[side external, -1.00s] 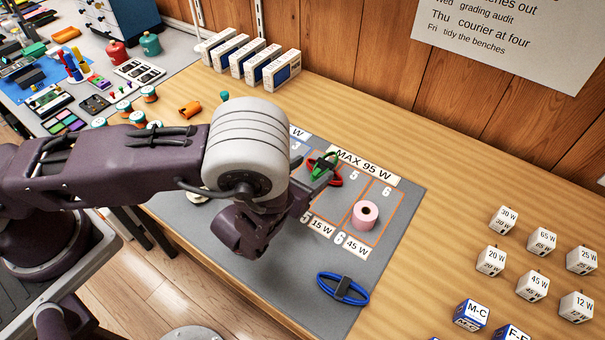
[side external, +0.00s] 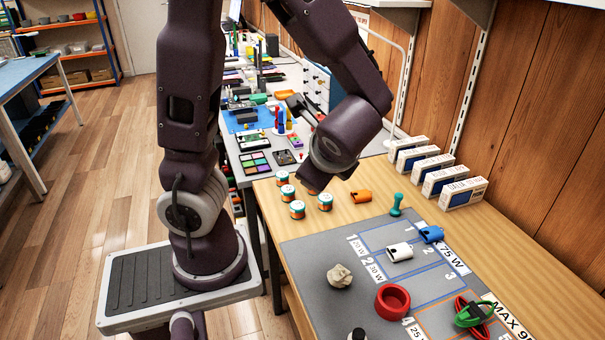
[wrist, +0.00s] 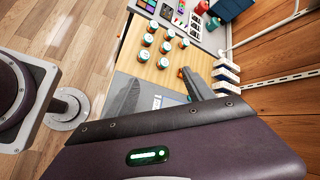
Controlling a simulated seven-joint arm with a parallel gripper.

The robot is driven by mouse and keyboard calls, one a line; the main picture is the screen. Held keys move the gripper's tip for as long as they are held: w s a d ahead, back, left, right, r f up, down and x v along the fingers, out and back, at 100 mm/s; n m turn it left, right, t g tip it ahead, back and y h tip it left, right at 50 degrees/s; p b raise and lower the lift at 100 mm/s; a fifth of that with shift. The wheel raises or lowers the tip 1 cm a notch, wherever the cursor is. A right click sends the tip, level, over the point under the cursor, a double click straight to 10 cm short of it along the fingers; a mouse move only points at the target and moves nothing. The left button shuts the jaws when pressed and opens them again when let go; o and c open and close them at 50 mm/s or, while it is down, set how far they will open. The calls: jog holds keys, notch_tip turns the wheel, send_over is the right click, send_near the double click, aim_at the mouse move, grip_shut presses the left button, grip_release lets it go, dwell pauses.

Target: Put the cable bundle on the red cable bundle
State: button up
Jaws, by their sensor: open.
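A green cable bundle (side external: 469,315) lies on top of a red cable bundle (side external: 487,331) at the lower right of the side view, on the grey mat. The picture's bottom edge cuts off part of the red bundle. My gripper (wrist: 160,90) is open and empty in the wrist view, its two dark fingers apart above the bench. It is well away from both bundles. In the side view its fingers cannot be made out clearly behind my wrist. Neither bundle can be made out in the wrist view.
A red ring (side external: 392,302), a crumpled pale lump (side external: 340,276), a white clip (side external: 399,252) and a blue clip (side external: 432,234) lie on the grey mat (side external: 300,262). Boxes (side external: 464,193) line the wall.

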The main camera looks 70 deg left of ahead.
jog(key=s+d+r+n+t+h, duration=0.3)
jog(key=s+d+r+n+h, duration=0.4)
jog(key=d+n+h, duration=0.2)
jog(key=shift+s+d+n, duration=0.4)
jog(key=shift+d+n, duration=0.45)
jog(key=shift+n, duration=0.15)
